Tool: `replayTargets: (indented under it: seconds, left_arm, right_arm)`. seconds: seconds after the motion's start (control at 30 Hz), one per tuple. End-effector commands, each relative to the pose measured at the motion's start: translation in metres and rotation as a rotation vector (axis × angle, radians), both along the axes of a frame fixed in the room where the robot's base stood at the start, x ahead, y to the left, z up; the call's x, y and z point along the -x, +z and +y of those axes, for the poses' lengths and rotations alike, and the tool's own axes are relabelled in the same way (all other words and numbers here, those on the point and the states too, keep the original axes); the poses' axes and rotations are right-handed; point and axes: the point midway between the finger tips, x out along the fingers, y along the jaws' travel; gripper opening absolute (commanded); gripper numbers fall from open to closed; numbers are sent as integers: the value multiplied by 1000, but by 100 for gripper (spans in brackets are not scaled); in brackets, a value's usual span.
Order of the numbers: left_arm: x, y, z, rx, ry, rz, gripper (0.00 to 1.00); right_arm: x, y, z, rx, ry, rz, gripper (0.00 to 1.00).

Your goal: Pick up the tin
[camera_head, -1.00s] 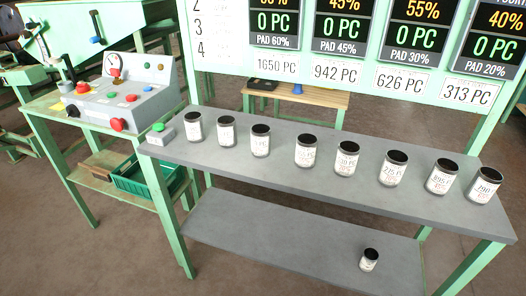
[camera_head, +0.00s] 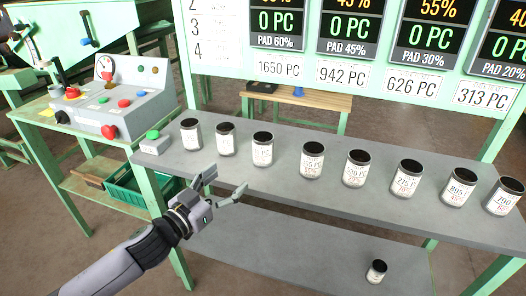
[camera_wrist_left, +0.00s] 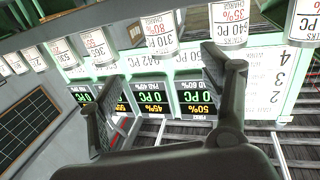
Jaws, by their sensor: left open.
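Several tins with dark tops and white labels stand upright in a row on the grey upper shelf of a green bench. The leftmost tin (camera_head: 190,133), the second tin (camera_head: 226,139) and the third tin (camera_head: 262,149) stand nearest my left gripper. One smaller tin (camera_head: 377,271) stands alone on the lower shelf. My left gripper (camera_head: 224,183) is open and empty, in front of the upper shelf's front edge and apart from the tins. In the left wrist view, the tins show upside down beyond the open fingers (camera_wrist_left: 165,95). My right gripper is not in view.
The grey upper shelf (camera_head: 285,190) has a box with a green button (camera_head: 153,141) at its left end. A control panel (camera_head: 122,105) and a green crate (camera_head: 125,188) are at the left. A board with counts (camera_head: 265,72) stands behind the row.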

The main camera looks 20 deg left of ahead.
Motion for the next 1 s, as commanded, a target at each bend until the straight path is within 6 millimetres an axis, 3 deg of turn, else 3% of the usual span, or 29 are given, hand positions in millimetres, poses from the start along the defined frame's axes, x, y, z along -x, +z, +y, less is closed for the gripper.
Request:
replayTargets:
  seconds: [0.5, 0.87, 1.0]
  left_arm:
    - [-77, 2, -23, -2, 2, -2, 72]
    - [-102, -2, -31, -2, 2, -1, 72]
    - [-120, -7, -35, -1, 2, 0, 72]
  right_arm:
    - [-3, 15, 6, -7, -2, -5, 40]
    - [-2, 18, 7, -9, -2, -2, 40]
    - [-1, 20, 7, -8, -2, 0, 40]
